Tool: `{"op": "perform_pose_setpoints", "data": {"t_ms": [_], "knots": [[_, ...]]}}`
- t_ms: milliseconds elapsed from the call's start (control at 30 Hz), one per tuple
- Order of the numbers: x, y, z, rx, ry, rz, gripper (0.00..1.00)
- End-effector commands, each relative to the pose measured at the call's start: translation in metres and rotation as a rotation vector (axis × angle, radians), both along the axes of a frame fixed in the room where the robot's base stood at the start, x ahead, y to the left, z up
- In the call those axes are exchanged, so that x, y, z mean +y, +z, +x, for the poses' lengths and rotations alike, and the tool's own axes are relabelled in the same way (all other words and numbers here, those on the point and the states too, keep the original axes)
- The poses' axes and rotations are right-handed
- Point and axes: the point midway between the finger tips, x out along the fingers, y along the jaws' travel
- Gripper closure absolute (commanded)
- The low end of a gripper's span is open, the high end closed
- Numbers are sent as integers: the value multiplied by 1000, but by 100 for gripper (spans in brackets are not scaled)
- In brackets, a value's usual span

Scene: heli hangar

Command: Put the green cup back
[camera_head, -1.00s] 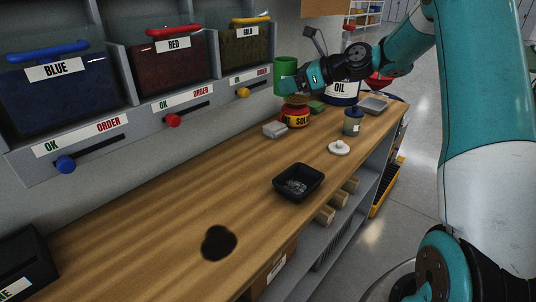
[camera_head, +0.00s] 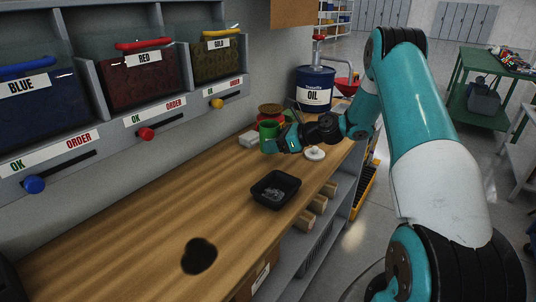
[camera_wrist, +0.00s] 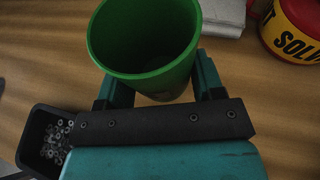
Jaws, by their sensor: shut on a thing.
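The green cup (camera_head: 268,131) is upright between the fingers of my gripper (camera_head: 276,146), over the wooden bench in the head view. In the wrist view the green cup (camera_wrist: 146,62) shows its open, empty-looking inside, with a finger of my gripper (camera_wrist: 158,88) on each side. My gripper is shut on the cup. The cup's base is partly hidden, so I cannot tell if it touches the bench.
A black tray (camera_head: 275,189) of small metal parts sits on the bench (camera_head: 150,235), near a dark stain (camera_head: 199,256). A white lid (camera_head: 315,153), a grey block (camera_head: 249,139), a red-yellow solvent can (camera_wrist: 296,28) and an oil drum (camera_head: 315,88) stand around the cup.

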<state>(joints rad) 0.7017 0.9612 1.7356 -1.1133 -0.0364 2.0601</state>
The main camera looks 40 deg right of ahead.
Motion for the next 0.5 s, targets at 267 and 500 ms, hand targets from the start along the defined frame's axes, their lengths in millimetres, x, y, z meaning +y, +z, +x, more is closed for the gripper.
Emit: {"op": "perform_pose_setpoints", "data": {"t_ms": [267, 500], "knots": [[0, -35, 0, 2, -1, 3, 66], [0, -36, 0, 1, -1, 1, 66]]}}
